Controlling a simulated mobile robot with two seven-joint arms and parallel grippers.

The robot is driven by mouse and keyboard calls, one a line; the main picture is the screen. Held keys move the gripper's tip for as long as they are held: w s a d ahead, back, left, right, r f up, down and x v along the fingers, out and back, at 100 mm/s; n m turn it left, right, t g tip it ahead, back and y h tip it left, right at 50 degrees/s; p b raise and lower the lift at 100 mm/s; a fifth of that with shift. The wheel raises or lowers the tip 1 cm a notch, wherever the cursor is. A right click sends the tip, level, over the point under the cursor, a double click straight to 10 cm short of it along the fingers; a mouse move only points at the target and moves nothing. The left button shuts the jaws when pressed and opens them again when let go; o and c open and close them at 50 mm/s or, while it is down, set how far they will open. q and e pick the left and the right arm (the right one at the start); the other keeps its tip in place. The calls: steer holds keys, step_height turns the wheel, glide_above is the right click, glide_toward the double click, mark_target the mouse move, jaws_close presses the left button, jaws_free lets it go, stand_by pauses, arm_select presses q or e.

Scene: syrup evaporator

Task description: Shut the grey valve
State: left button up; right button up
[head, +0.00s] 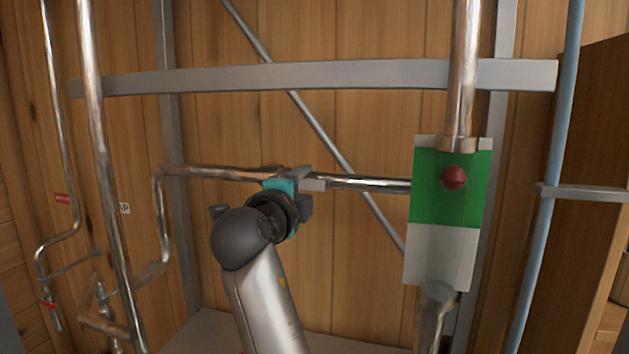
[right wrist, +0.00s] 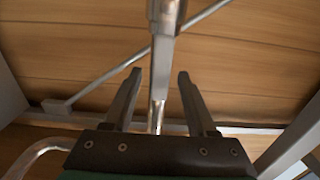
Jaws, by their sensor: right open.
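My right gripper (head: 305,183) is at the horizontal metal pipe (head: 365,184), left of the green and white panel. It also shows in the right wrist view (right wrist: 160,73), with its two fingers apart. My left gripper is not in view.
A green and white panel (head: 440,252) with a red knob (head: 454,177) is at the right. A grey frame rail (head: 330,75) crosses above the gripper. Upright pipes (head: 102,150) stand at the left, and a blue pipe (head: 548,210) at the right.

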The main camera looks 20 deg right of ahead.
steer(key=shift+w, duration=0.15)
jaws_close()
stand_by(0.5)
stand_by(1.0)
